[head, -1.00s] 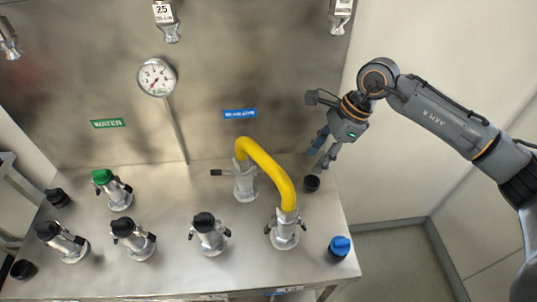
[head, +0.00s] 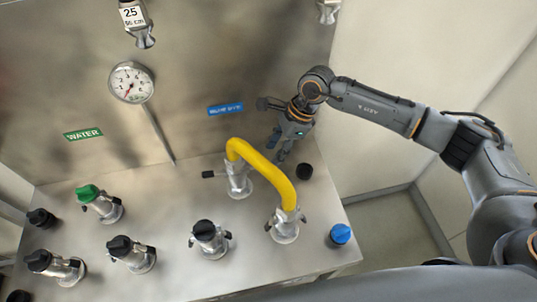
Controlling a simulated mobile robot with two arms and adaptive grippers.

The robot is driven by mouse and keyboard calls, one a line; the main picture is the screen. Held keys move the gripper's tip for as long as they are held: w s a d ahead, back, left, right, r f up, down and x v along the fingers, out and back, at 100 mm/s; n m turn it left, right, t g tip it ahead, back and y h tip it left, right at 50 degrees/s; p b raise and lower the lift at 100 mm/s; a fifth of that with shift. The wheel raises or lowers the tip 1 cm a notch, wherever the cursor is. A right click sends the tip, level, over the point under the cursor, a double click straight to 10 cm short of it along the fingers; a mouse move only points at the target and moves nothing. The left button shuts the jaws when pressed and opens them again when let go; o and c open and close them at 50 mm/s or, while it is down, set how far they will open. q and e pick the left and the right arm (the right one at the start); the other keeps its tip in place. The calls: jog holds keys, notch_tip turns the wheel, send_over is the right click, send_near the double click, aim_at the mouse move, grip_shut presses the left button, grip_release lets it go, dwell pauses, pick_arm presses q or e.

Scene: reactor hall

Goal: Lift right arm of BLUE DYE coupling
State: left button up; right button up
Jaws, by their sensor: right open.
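The blue label (head: 225,109) is on the steel back panel. Below it the BLUE DYE coupling (head: 239,183) stands upright on the steel top, with one end of the yellow hose (head: 268,168) on it. Its left arm (head: 213,174) sticks out level to the left, with a black grip. Its right arm is not clear; the hose covers that side. My right gripper (head: 278,147) is open and empty, pointing down, to the right of and behind the coupling, apart from it. My left gripper is not in view.
The hose's other end sits on a front coupling (head: 285,228). A black cap (head: 305,171) and a blue cap (head: 341,234) lie to the right. Several capped couplings, one green-capped (head: 88,193), stand left. A gauge (head: 131,82) rises behind.

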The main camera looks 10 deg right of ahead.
jog(key=p+x, duration=0.1)
jog(key=x, duration=0.3)
jog(key=shift+a+f, duration=0.15)
jog(key=shift+f, duration=0.2)
pick_arm(q)
jog(key=shift+w+a+r, duration=0.1)
jog(key=shift+w+r, duration=0.7)
jog(key=shift+w, duration=0.3)
pick_arm(e)
jog(key=shift+f, duration=0.1)
grip_shut()
pick_arm(q)
jog(key=shift+s+a, duration=0.1)
jog(key=shift+s, duration=0.3)
pick_arm(e)
jog(key=shift+a, duration=0.1)
